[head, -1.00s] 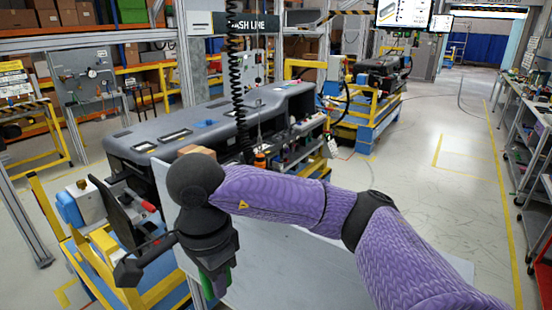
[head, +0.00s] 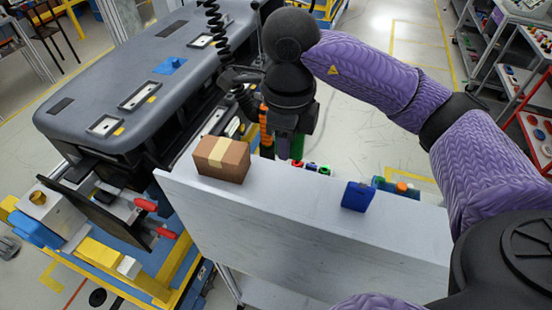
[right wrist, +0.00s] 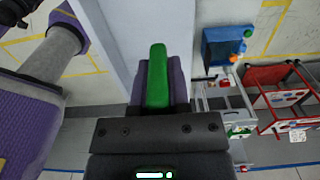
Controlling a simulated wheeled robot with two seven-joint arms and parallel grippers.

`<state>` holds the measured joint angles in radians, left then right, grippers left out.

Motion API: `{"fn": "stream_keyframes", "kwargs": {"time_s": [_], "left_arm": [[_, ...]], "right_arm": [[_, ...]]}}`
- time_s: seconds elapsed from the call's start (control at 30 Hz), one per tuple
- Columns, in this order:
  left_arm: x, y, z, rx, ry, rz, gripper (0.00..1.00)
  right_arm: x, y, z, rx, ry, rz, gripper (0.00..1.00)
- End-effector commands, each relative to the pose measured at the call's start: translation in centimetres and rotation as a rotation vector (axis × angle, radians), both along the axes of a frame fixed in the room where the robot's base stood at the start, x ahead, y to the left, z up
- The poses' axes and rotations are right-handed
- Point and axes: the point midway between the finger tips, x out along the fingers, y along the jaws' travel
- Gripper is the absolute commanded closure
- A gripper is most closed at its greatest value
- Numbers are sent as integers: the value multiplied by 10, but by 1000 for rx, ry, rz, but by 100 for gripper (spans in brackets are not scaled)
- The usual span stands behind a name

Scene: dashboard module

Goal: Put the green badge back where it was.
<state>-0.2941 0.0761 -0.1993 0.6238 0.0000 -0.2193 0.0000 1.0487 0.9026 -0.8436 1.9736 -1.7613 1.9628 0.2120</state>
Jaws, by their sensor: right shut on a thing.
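My right gripper (head: 285,150) points down beyond the far edge of the white panel in the head view. It is shut on the green badge (head: 297,146), of which only a small strip shows there. In the right wrist view the green badge (right wrist: 157,75) stands upright as a narrow green bar between the purple fingers of my right gripper (right wrist: 158,88). Its lower end is hidden by the gripper body. My left gripper is not in view.
A white panel (head: 300,225) crosses the foreground, with a cardboard box (head: 222,158) and a blue box (head: 357,195) at its top. The dark dashboard module (head: 150,80) lies to the left. Small coloured parts (head: 312,168) show behind the panel. Open floor lies at the upper right.

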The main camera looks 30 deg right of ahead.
Motion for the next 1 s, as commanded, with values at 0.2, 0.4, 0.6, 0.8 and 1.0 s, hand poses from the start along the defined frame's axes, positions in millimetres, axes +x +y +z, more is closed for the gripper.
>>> {"fn": "stream_keyframes", "kwargs": {"time_s": [0.2, 0.4, 0.6, 0.8, 1.0], "left_arm": [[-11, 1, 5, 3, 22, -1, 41], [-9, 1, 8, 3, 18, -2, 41], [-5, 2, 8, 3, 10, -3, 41], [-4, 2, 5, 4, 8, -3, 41], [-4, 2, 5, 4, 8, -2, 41]], "right_arm": [[-1, 0, -46, 0, 5, 0, 100], [-1, 0, -79, -1, 2, 1, 100], [0, 0, -81, 0, 0, 2, 100], [-1, 0, -84, 0, 0, 2, 68], [-1, 0, -83, 0, 0, 2, 44]]}}
